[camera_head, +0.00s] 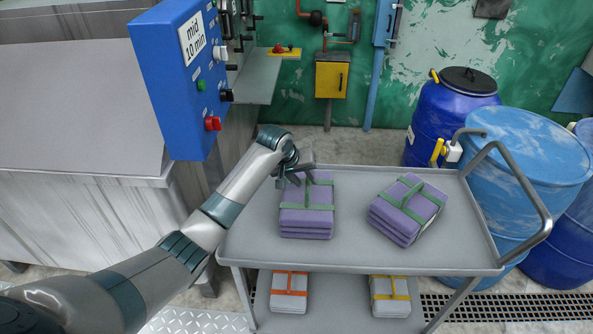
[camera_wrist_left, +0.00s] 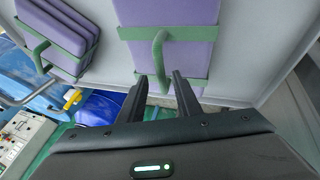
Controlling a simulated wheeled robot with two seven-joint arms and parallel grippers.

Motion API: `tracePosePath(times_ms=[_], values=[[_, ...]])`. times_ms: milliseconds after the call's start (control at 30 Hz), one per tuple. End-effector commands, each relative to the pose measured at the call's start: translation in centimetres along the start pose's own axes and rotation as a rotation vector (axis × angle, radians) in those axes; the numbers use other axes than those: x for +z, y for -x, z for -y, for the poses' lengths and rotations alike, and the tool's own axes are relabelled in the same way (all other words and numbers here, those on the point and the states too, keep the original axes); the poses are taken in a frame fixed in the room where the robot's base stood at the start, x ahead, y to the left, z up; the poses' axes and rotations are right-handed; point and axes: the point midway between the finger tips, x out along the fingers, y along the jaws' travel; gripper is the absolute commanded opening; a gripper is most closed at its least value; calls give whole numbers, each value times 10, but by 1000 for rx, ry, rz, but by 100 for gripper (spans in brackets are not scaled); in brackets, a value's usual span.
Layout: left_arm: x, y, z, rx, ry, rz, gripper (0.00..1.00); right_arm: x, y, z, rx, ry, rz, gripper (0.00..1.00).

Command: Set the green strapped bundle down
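A purple bundle with green straps (camera_head: 306,218) lies flat on the top tray of the grey cart (camera_head: 345,258), left of centre. My left gripper (camera_head: 296,181) is at its far edge. In the left wrist view, the bundle (camera_wrist_left: 190,58) has a green strap handle (camera_wrist_left: 159,62) that reaches between the tips of my left gripper (camera_wrist_left: 161,78). The two fingers stand apart, with gaps beside the handle. A second purple bundle with green straps (camera_head: 407,210) lies turned at an angle to the right; it also shows in the wrist view (camera_wrist_left: 62,38). My right gripper is not in view.
White bundles with an orange strap (camera_head: 289,292) and a yellow strap (camera_head: 390,296) lie on the lower shelf. Blue drums (camera_head: 530,160) stand right of the cart. A blue control box (camera_head: 170,80) is at the left. Bare tray separates the purple bundles.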

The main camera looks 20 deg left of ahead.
Motion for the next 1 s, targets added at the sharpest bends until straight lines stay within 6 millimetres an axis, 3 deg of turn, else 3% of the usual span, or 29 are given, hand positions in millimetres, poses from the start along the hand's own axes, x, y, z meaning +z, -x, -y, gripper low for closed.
tracePosePath(times_ms=[433,633,1000], values=[[0,68,0,0,-1,-2,31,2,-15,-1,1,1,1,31],[0,77,0,-1,0,0,31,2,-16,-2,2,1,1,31],[0,77,0,-1,0,0,31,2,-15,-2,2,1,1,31]])
